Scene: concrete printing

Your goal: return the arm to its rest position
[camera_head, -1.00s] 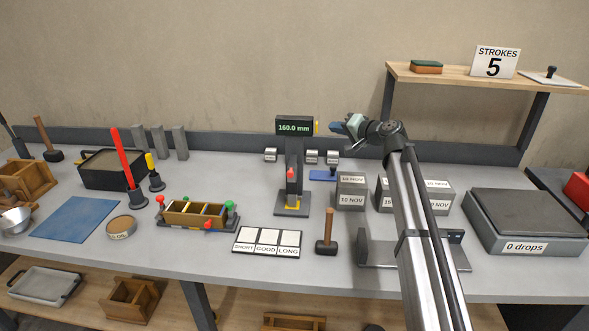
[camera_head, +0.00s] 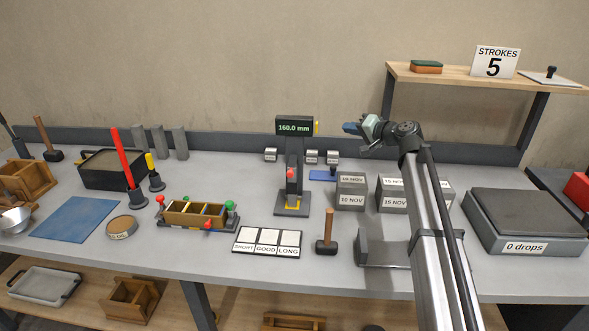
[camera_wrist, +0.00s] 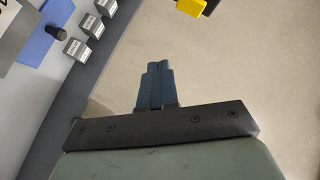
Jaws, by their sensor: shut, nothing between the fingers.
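My gripper (camera_head: 350,128) is raised above the back of the bench, to the right of the 160.0 mm display, with the wall behind it. In the wrist view its blue fingers (camera_wrist: 155,84) are together with nothing between them. My arm rises from the bottom right of the head view, over the bench, and bends at the top towards the left.
The bench (camera_head: 330,270) stands below. Grey labelled blocks (camera_head: 393,204) and a steel bracket (camera_head: 386,250) lie beside my arm. A shelf (camera_head: 470,77) with a "STROKES 5" sign (camera_head: 495,62) is at right. The gauge display (camera_head: 294,126) stands left of the gripper.

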